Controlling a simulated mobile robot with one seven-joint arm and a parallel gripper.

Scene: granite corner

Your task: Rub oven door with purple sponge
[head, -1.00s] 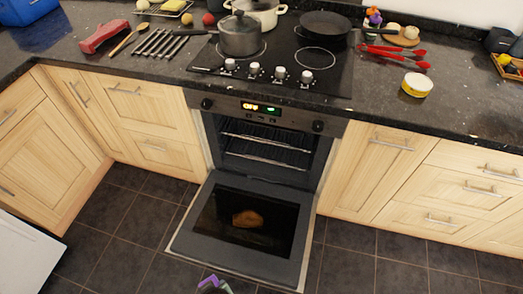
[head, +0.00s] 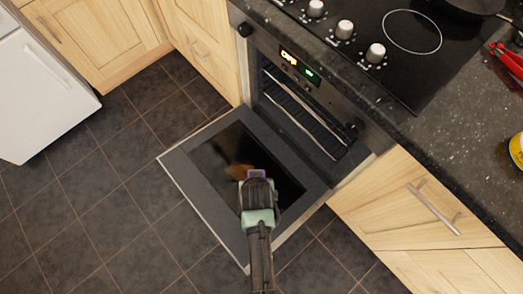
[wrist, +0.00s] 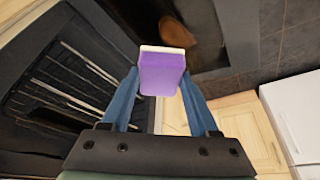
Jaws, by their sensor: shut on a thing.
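The oven door (head: 207,158) is folded down open, with a dark glass panel and a brown stain (head: 238,170) on the glass. My gripper (head: 257,178) is over the door in the head view, near the stain. In the wrist view my gripper (wrist: 164,88) is shut on the purple sponge (wrist: 162,72), which has a pale far edge. The stain also shows in the wrist view (wrist: 205,25), beyond the sponge. I cannot tell whether the sponge touches the glass.
The oven cavity with wire racks (head: 292,108) is open behind the door. The worktop (head: 440,130) with the hob overhangs at the upper right. Wooden cabinets (head: 425,205) flank the oven. A white appliance (head: 40,85) stands at the left. The tiled floor (head: 115,215) is clear.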

